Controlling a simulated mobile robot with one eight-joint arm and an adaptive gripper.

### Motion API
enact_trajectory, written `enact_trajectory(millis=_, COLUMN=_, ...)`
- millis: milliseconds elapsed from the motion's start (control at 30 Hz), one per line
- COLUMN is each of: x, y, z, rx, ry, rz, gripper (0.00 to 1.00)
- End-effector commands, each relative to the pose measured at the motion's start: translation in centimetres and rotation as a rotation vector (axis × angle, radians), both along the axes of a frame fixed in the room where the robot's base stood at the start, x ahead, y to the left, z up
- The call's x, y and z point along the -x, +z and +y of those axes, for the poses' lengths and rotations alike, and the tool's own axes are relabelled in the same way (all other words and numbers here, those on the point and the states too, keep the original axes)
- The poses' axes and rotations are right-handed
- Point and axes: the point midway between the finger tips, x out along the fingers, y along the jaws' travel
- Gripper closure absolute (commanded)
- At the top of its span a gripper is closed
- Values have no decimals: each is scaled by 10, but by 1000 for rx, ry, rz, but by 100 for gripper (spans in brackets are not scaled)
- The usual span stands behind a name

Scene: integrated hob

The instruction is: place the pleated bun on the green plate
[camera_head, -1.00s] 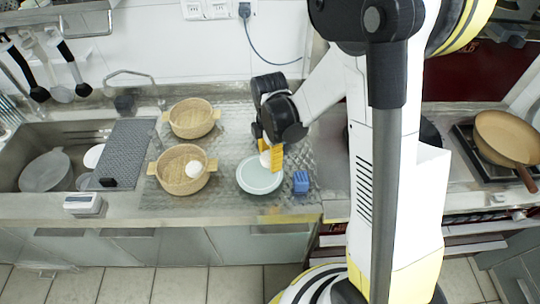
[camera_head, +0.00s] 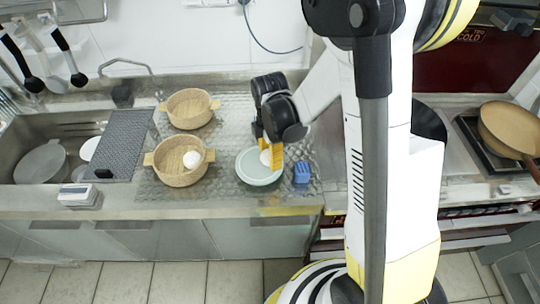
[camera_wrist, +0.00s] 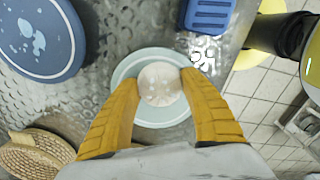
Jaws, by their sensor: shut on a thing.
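My gripper (camera_head: 270,152) has yellow fingers closed on a round white bun (camera_head: 265,157). The pale green plate (camera_head: 254,180) is directly below, and the bun overlaps the plate's far right part in the head view. In the wrist view, my gripper (camera_wrist: 160,82) has a finger on each side of the pale, round bun (camera_wrist: 160,86). The round green plate (camera_wrist: 149,57) shows around and behind the bun there. I cannot tell whether the bun touches the plate. The fingers hide part of the bun and plate.
A nearer wicker basket (camera_head: 168,174) holds another white bun (camera_head: 192,159). A second basket (camera_head: 189,110) behind it looks empty. A blue block-like item (camera_head: 301,172) stands close right of the plate. The sink (camera_head: 30,135) is at left, a pan (camera_head: 510,130) at right.

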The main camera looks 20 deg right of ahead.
Motion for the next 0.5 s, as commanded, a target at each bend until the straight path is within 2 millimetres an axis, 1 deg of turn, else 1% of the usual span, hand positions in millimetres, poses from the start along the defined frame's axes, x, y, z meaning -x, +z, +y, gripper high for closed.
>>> enact_trajectory(millis=400, x=0, y=-10, z=0, rx=0, ry=0, rz=0, gripper=83)
enact_trajectory(millis=433, x=0, y=-10, z=0, rx=0, ry=0, rz=0, gripper=46)
enact_trajectory(millis=467, x=0, y=-9, z=0, rx=0, ry=0, rz=0, gripper=37)
enact_trajectory(millis=500, x=0, y=-9, z=0, rx=0, ry=0, rz=0, gripper=25)
